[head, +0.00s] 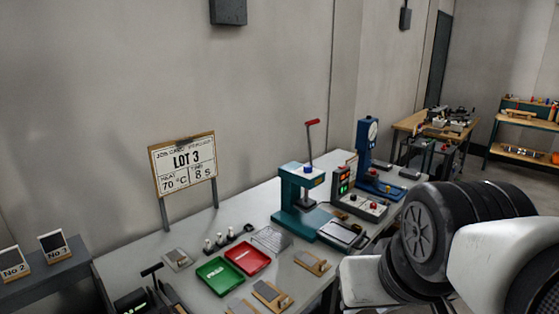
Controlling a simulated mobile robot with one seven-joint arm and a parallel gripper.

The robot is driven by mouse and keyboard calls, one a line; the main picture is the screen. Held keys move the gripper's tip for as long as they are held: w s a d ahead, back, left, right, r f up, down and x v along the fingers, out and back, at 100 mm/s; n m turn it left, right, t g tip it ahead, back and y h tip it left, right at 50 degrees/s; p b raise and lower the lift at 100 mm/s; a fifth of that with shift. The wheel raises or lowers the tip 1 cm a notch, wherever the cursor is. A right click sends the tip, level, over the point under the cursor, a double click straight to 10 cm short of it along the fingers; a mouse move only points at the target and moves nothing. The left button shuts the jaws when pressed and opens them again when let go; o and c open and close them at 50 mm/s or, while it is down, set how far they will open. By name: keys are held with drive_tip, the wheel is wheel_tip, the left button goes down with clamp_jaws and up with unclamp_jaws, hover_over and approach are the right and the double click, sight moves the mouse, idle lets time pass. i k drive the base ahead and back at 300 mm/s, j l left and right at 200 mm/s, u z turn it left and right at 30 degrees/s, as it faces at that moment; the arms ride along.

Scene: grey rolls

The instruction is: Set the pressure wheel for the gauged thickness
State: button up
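A teal press (289,192) with a red-topped lever (312,122) stands on the long grey bench (180,249). Right of it is a control box (342,182) with small red and green displays. A blue stand (364,150) with a round white dial (373,131) is farther along the bench. I cannot make out which part is the pressure wheel, and the dial reading is too small to read. My arm's white and black links fill the lower right. My gripper is not in view.
A job card (184,170) reads LOT 3, 70 °C and 8 S. A green tray (219,276), a red tray (247,257) and small wooden-based plates (313,262) lie on the near bench. Cards marked No 2 (13,263) and No 3 (54,245) stand at left.

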sight(306, 169)
drive_tip(key=i+l+u, duration=0.15)
drive_tip(key=u, duration=0.2)
drive_tip(key=i+l+u, duration=0.1)
drive_tip(key=u, duration=0.2)
drive_tip(key=i+l+u, duration=0.1)
drive_tip(key=l+u, duration=0.25)
drive_tip(key=i+l+u, duration=0.2)
drive_tip(key=l, duration=0.3)
drive_tip(key=l+u, duration=0.2)
drive_tip(key=l, duration=0.3)
drive_tip(key=i+l, duration=0.1)
drive_tip(key=l, duration=0.4)
drive_tip(key=i+l, duration=0.1)
drive_tip(key=l, duration=0.45)
drive_tip(key=i+l, duration=0.1)
drive_tip(key=l, duration=0.4)
drive_tip(key=i+l+u, duration=0.1)
drive_tip(key=l, duration=0.45)
